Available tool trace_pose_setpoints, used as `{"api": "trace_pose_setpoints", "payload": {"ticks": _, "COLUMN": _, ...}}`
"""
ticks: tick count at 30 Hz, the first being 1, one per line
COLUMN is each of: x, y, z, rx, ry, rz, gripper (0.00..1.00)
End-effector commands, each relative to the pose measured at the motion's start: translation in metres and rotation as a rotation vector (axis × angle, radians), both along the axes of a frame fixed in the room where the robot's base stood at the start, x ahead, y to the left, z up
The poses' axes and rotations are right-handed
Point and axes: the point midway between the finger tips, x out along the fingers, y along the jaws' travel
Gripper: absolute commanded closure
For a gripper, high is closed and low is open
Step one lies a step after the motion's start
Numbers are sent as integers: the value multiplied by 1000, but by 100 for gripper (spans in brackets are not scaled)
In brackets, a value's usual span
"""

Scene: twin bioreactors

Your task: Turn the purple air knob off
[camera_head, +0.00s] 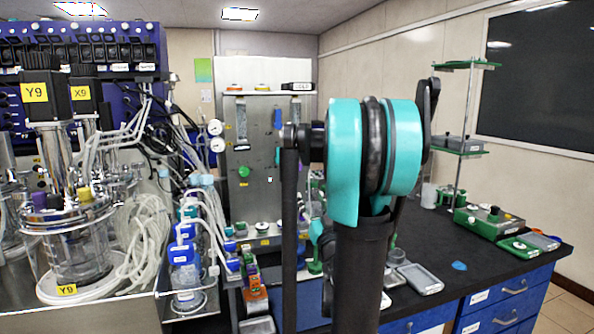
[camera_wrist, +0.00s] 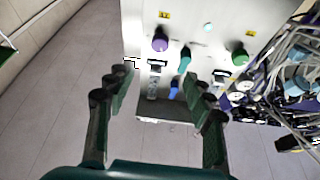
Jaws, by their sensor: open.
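The purple air knob (camera_wrist: 160,43) shows in the wrist view, on a pale metal panel (camera_wrist: 215,15) with a small yellow label above it. My gripper (camera_wrist: 159,84) is open and empty, its two dark fingers spread below the panel in the picture. In the head view the same kind of panel (camera_head: 257,120) stands behind my arm, with a green knob (camera_head: 243,171) visible.
In the wrist view a teal knob (camera_wrist: 185,60) and a green knob (camera_wrist: 239,57) sit right of the purple one. Tubes and bottles crowd the right. In the head view glass bioreactors (camera_head: 75,245) stand left, and the black bench (camera_head: 480,265) holds trays.

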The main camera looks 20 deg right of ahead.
Motion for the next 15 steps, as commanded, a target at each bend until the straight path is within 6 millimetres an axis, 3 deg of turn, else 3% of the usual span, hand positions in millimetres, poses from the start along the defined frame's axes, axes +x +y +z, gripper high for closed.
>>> {"api": "trace_pose_setpoints", "payload": {"ticks": 15, "x": 92, "y": -2, "z": 38, "rx": 2, "ry": 1, "rz": 1, "gripper": 47}}
